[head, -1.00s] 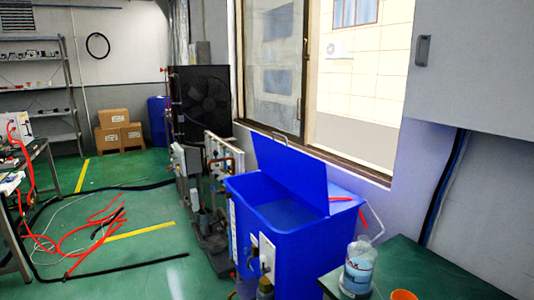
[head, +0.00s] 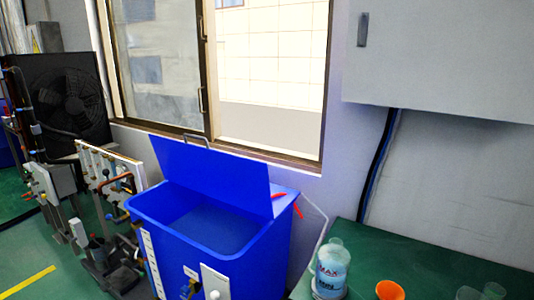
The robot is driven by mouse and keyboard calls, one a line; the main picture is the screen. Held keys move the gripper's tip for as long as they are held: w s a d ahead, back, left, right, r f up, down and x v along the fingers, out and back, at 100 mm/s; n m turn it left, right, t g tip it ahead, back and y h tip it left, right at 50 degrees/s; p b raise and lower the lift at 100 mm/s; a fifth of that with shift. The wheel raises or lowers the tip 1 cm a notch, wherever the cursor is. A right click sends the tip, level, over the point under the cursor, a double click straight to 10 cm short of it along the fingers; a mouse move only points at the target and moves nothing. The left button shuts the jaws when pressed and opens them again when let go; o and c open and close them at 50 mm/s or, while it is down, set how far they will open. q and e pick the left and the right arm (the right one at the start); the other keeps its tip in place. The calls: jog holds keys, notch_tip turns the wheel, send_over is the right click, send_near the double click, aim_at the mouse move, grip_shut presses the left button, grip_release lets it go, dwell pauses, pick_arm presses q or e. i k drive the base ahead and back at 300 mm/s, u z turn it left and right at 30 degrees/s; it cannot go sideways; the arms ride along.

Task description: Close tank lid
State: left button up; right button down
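The blue tank (head: 268,240) stands below the window, in the lower middle of the head view. Its blue lid (head: 215,178) is raised, standing up at the tank's back side with a slight tilt. The tank's open top shows a darker blue surface inside. A metal handle (head: 197,138) shows at the lid's upper edge. A red part (head: 298,210) sits on the tank's right top beside the lid. Neither of my grippers shows in the head view.
A green table (head: 420,262) stands at the right with a blue-labelled bottle (head: 331,268), an orange cup (head: 390,290) and clear cups. Pipes and valves (head: 100,190) stand left of the tank, before a black fan unit (head: 62,98). Green floor is free at lower left.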

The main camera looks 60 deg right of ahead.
aim_at(244, 182)
jog(key=z, duration=0.7)
jog(key=i, duration=0.75)
jog(key=z, duration=0.8)
